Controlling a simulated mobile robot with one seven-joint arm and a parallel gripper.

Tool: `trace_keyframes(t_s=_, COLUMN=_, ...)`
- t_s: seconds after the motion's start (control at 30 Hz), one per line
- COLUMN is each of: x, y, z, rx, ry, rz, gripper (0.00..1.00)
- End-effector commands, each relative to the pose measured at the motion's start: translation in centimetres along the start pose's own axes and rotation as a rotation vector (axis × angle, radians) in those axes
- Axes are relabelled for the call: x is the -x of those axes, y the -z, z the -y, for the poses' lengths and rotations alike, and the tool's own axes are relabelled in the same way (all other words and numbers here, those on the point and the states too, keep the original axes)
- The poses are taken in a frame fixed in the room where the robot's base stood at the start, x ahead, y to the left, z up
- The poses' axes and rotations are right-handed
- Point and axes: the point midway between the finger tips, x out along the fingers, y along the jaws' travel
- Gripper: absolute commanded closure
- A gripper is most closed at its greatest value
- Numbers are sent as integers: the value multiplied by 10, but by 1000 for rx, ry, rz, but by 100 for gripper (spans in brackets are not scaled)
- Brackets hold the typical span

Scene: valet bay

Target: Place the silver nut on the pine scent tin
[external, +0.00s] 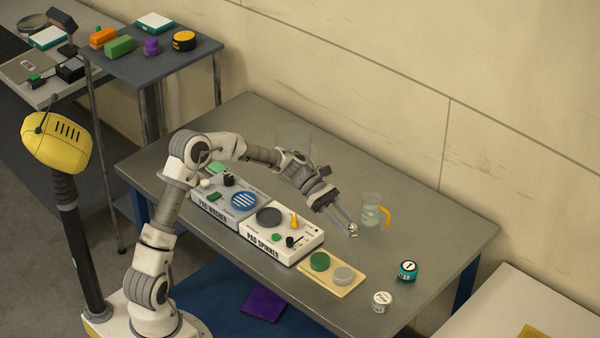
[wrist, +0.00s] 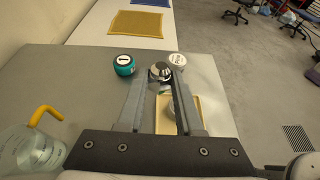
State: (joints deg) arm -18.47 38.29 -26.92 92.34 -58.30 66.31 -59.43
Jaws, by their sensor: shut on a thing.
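My gripper (external: 345,222) is shut on the silver nut (external: 353,230) and holds it above the table, to the right of the pad spinner. In the wrist view the silver nut (wrist: 160,72) sits between the fingertips. A teal tin (external: 407,270) with a dark-and-white lid stands upright near the table's right end; it also shows in the wrist view (wrist: 124,65), left of the nut. A white tin (external: 382,301) stands nearer the front edge and shows right of the nut in the wrist view (wrist: 177,61). I cannot read which tin is pine scent. Both tins are apart from my gripper.
A clear jug with a yellow handle (external: 385,215) stands close behind my gripper. A tan tray (external: 346,290) with green and grey discs lies in front. The pad washer (external: 210,206) and pad spinner (external: 265,240) fill the middle front. Bare table surrounds the tins.

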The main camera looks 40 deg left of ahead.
Motion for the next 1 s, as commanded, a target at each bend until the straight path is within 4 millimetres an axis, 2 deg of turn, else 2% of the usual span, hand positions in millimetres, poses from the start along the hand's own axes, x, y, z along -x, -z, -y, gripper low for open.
trace_keyframes(t_s=0.03, x=-22, y=-17, z=11, rx=-5, ry=9, rz=-1, gripper=100)
trace_keyframes(t_s=0.1, x=-52, y=-37, z=27, rx=-5, ry=7, rz=-3, gripper=100)
trace_keyframes(t_s=0.3, x=-127, y=-80, z=85, rx=2, ry=-5, rz=-3, gripper=100)
trace_keyframes(t_s=0.43, x=-161, y=-93, z=123, rx=8, ry=-14, rz=-3, gripper=100)
trace_keyframes(t_s=0.6, x=-181, y=-98, z=151, rx=10, ry=-24, rz=-2, gripper=100)
trace_keyframes(t_s=0.7, x=-184, y=-95, z=154, rx=12, ry=-26, rz=-1, gripper=100)
trace_keyframes(t_s=0.77, x=-184, y=-90, z=149, rx=14, ry=-28, rz=-1, gripper=100)
trace_keyframes(t_s=1.0, x=-178, y=-53, z=100, rx=14, ry=-29, rz=1, gripper=100)
